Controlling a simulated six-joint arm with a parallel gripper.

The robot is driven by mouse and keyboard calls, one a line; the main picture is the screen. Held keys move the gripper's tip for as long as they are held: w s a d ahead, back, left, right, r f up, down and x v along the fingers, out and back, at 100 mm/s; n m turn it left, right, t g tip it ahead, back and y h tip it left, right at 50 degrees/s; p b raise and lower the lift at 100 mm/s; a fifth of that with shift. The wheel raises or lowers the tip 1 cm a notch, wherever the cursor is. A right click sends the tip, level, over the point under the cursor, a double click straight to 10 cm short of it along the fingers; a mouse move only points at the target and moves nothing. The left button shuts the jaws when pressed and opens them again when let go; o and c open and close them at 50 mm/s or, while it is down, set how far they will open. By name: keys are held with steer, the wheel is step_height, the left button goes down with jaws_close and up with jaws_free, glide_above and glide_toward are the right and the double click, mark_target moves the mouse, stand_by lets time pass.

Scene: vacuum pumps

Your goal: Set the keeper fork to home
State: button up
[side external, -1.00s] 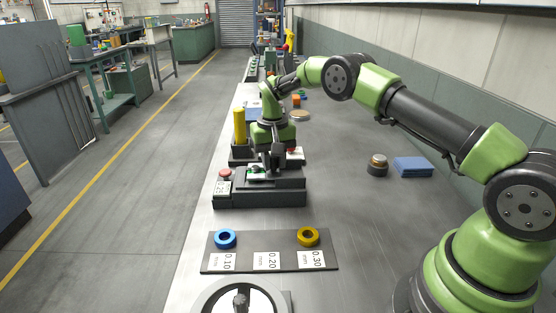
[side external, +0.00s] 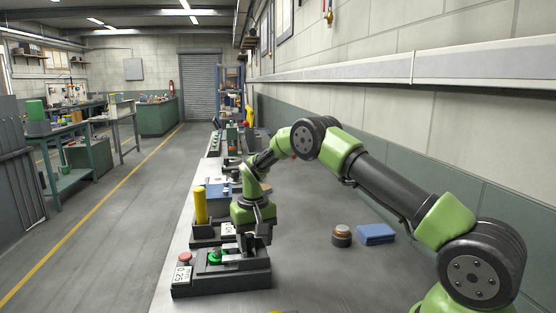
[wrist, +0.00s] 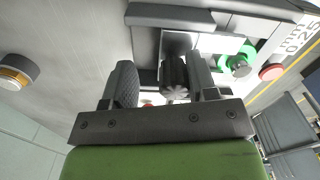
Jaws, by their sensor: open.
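The pump station (side external: 222,282) is a dark block with a red button (side external: 185,258), a 0.25 label and a green ring (side external: 215,256). In the wrist view the green ring (wrist: 238,63) sits beside pale grey plates (wrist: 222,43). I take the grey sliding piece with a dark ribbed knob (wrist: 174,78) to be the keeper fork. My gripper (side external: 250,243) is low over the right part of the station. In the wrist view my gripper (wrist: 161,76) is open, with the knob between its fingers, nearer the right one. Whether they touch cannot be told.
A yellow cylinder (side external: 201,205) stands on a dark block behind the station. A round brass-and-dark piece (side external: 341,235) and a blue pad (side external: 376,234) lie to the right on the bench. Bare bench lies between them and the station.

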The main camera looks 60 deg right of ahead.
step_height(320, 180, up, 10)
steer(key=s+a+r+t, duration=0.2)
steer(key=s+a+r, duration=0.2)
steer(key=s+r, duration=0.3)
steer(key=s+a+r+n+t, duration=0.1)
steer(key=s+a+r+t, duration=0.1)
steer(key=s+a+r, duration=0.3)
steer(key=shift+s+a+r+y, duration=0.15)
steer(key=shift+s+r+y, duration=0.25)
steer(key=shift+s+r, duration=0.85)
steer(key=shift+w+r, duration=0.2)
steer(key=shift+r, duration=0.1)
